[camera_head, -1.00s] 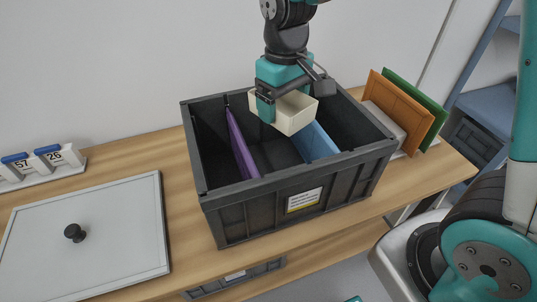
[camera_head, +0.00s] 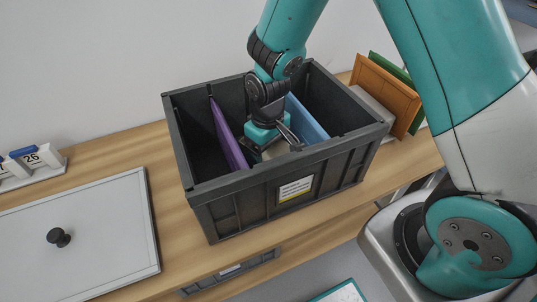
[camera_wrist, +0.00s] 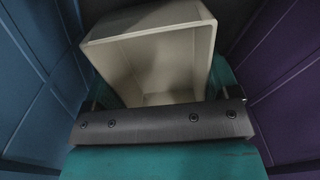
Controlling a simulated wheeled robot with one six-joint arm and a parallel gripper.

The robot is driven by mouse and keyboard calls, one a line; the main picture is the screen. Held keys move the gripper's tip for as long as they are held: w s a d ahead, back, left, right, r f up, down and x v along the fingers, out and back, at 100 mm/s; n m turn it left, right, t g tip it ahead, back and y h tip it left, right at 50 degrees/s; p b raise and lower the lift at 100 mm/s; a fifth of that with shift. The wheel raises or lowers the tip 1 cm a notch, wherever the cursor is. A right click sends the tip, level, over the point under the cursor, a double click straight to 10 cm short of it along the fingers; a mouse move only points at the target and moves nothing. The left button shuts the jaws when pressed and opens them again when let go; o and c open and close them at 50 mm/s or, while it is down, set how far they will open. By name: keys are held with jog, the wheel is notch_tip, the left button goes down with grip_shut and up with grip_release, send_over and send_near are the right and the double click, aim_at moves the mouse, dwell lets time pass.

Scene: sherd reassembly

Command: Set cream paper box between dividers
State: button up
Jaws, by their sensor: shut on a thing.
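The cream paper box (camera_wrist: 165,55) is open-topped and sits in my gripper (camera_wrist: 165,100), which is shut on it, in the wrist view. In the head view my gripper (camera_head: 270,148) is down inside the dark grey crate (camera_head: 248,188), between the purple divider (camera_head: 228,135) and the blue divider (camera_head: 307,120). Only a small part of the box (camera_head: 274,150) shows there; my gripper hides the rest. In the wrist view the blue divider (camera_wrist: 35,75) is on the left and the purple divider (camera_wrist: 280,85) on the right. I cannot tell whether the box touches the crate floor.
Orange (camera_head: 388,90) and green (camera_head: 400,72) panels stand right of the crate. A white board with a black knob (camera_head: 58,237) lies on the wooden table (camera_head: 178,190) at left, with a number display (camera_head: 30,160) behind it.

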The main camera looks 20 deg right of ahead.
aim_at(267, 157)
jog(key=shift+f, duration=1.3)
jog(key=shift+f, duration=0.1)
jog(key=o, duration=0.8)
notch_tip(267, 157, up, 12)
jog(key=s+a+r+y, duration=0.1)
jog(key=s+r, duration=0.3)
jog(key=s, duration=0.2)
jog(key=s+a+r+n+y, duration=0.1)
jog(key=s+a+r, duration=0.1)
jog(key=s+r, duration=0.3)
jog(key=s+a+r+n+y, duration=0.1)
jog(key=s+r+y, duration=0.1)
jog(key=s+r, duration=0.3)
jog(key=shift+s+a, duration=0.15)
jog(key=shift+s, duration=1.15)
